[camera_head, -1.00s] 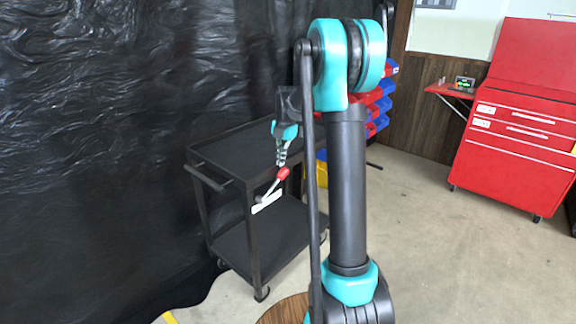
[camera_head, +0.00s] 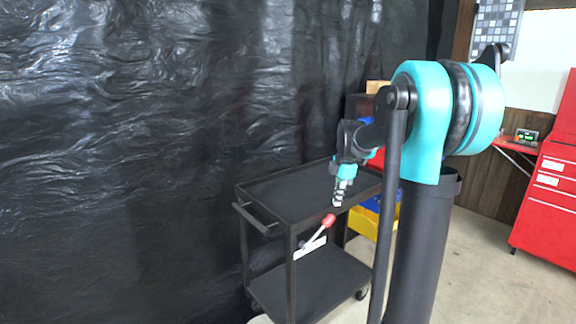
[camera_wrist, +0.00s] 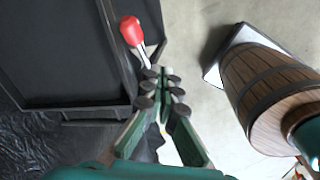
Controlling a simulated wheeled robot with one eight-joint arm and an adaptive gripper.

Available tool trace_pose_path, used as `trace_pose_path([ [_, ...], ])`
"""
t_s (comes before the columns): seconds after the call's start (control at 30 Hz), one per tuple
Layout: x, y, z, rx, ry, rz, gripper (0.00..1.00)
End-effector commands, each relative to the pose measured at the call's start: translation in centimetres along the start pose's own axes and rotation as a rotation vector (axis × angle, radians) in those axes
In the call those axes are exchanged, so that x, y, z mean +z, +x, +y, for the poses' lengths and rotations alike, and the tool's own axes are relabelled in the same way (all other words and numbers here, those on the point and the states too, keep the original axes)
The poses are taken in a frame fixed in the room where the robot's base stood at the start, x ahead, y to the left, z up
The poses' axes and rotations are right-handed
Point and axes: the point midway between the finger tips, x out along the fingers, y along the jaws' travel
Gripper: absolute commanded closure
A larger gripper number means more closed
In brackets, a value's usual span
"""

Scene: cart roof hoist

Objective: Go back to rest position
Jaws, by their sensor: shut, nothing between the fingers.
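My gripper (camera_head: 338,198) is shut and empty, pointing down near the front edge of the black cart (camera_head: 290,192). In the wrist view my gripper (camera_wrist: 165,75) has its fingertips together, close to a lever with a red knob (camera_wrist: 131,30). In the head view the red knob (camera_head: 329,220) is just below and left of the fingertips. A small gap shows between knob and fingers. The lever is fixed near a white plate (camera_head: 309,249) on the cart's side.
A black plastic curtain (camera_head: 130,150) hangs behind the cart. Yellow bins (camera_head: 372,226) stand beyond it. A red tool cabinet (camera_head: 545,195) is at the right. In the wrist view a wooden barrel (camera_wrist: 265,85) stands right of my gripper. Concrete floor is open between cart and cabinet.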

Motion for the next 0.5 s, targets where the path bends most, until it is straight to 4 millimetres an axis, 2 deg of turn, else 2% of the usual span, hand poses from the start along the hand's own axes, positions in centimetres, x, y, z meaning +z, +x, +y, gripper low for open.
trace_pose_path([
  [0.03,-0.7,0.6,-1.9,0.013,0.101,-0.007,1.0],
  [0.27,-2.9,3.7,-10.1,0.087,0.633,-0.021,1.0],
  [0.5,-5.2,7.5,-19.2,0.175,1.182,0.011,1.0],
])
